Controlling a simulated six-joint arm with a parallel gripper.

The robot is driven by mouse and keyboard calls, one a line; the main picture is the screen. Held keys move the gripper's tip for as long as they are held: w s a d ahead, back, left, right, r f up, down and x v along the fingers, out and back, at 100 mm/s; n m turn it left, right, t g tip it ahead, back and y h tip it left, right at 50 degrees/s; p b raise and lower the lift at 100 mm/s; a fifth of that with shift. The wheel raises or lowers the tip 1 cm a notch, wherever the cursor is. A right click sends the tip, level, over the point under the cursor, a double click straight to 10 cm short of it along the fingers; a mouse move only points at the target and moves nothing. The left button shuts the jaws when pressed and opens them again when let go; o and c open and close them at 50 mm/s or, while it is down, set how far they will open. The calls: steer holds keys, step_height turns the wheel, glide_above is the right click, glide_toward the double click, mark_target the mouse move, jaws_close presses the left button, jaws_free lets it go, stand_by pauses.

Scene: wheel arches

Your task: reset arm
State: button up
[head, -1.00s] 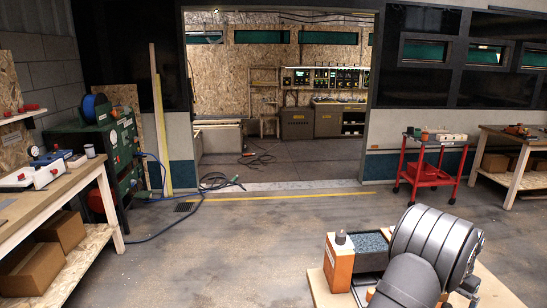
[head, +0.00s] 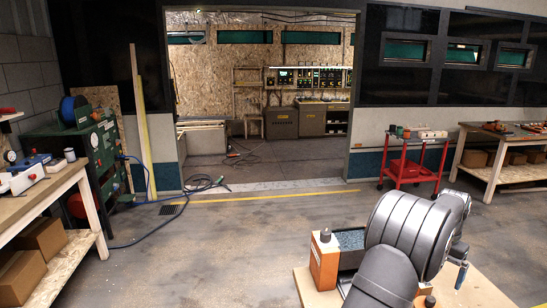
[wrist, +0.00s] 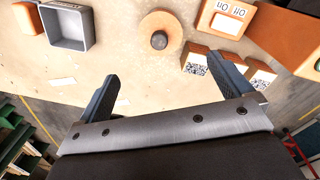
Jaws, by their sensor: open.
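In the wrist view my gripper (wrist: 165,72) is open, its two dark fingers spread wide with nothing held between them. It is above a pale wooden worktop (wrist: 125,85). A round orange disc (wrist: 145,25) with a dark knob (wrist: 159,40) lies ahead of the fingers, apart from them. In the head view my grey arm is folded over the worktop (head: 480,290) at the lower right. One dark blue finger shows at its right side; the rest of the gripper is hidden there.
A grey tray (wrist: 68,27) and orange blocks with printed codes (wrist: 196,64) lie on the worktop. In the head view an orange block (head: 324,266) stands beside my arm. A red cart (head: 402,171) and a left bench (head: 70,178) stand farther away, with open floor between.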

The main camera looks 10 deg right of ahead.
mark_target(431, 298)
steer(key=f, duration=1.1)
steer(key=shift+s+d+f, duration=0.1)
steer(key=shift+s, duration=0.2)
step_height(431, 298, up, 4)
steer(key=shift+r, duration=0.25)
steer(key=s+d+r, duration=0.1)
steer(key=s+r, duration=0.6)
steer(key=s, duration=0.5)
steer(key=s+a+f+m, duration=0.2)
steer(key=s+a+f, duration=0.15)
steer(key=s, duration=0.45)
steer(key=s+a+f+m, duration=0.2)
steer(key=s+a, duration=0.3)
steer(key=s, duration=0.3)
steer(key=shift+m, duration=0.3)
steer(key=w+f, duration=0.2)
steer(key=w, duration=0.1)
steer(key=w+f, duration=0.2)
steer(key=w, duration=0.1)
steer(key=w+f, duration=0.2)
steer(key=w, duration=0.1)
steer(key=shift+w, duration=0.15)
steer(key=shift+w+d+f, duration=0.1)
steer(key=shift+w+f, duration=0.25)
steer(key=shift+w, duration=0.35)
